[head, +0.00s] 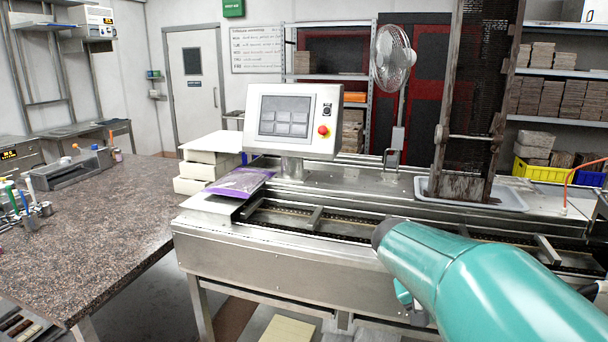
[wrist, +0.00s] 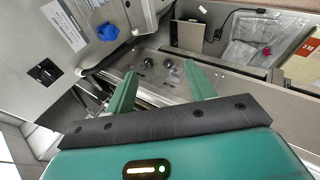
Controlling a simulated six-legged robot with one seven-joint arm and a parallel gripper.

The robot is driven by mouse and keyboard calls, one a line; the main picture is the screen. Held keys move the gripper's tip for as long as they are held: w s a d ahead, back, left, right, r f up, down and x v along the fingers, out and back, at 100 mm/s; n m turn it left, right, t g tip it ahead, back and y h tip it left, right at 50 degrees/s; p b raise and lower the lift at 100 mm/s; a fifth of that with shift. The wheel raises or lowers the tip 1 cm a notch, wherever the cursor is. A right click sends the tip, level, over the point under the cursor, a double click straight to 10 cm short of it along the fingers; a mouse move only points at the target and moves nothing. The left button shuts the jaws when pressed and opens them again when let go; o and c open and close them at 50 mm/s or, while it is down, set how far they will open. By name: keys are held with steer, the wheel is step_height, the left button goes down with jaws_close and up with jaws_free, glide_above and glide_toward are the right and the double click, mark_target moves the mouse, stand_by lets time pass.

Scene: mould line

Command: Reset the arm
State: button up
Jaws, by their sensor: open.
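My arm (head: 460,270) is teal and reaches in from the lower right of the head view, in front of the steel conveyor line. In the wrist view my gripper (wrist: 160,92) has two green fingers standing apart, with nothing between them. Past the fingers lies a metal surface with two dark round knobs (wrist: 174,70). The fingertips look apart from it, though the distance is hard to judge. In the head view the fingers are hidden or too small to make out.
The mould line (head: 260,258) carries a control screen (head: 285,115), a purple packet (head: 240,182) and a white tray (head: 510,196) under a tall dark rack. A speckled counter (head: 95,220) stands at left. In the wrist view a blue knob (wrist: 108,32) sits on a grey panel near the left finger.

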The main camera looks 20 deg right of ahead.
steer(key=s+a+n+t+y, duration=0.2)
steer(key=a+n+t+y, duration=0.4)
steer(key=a, duration=2.4)
steer(key=shift+t+y, duration=0.6)
steer(key=shift+t, duration=0.2)
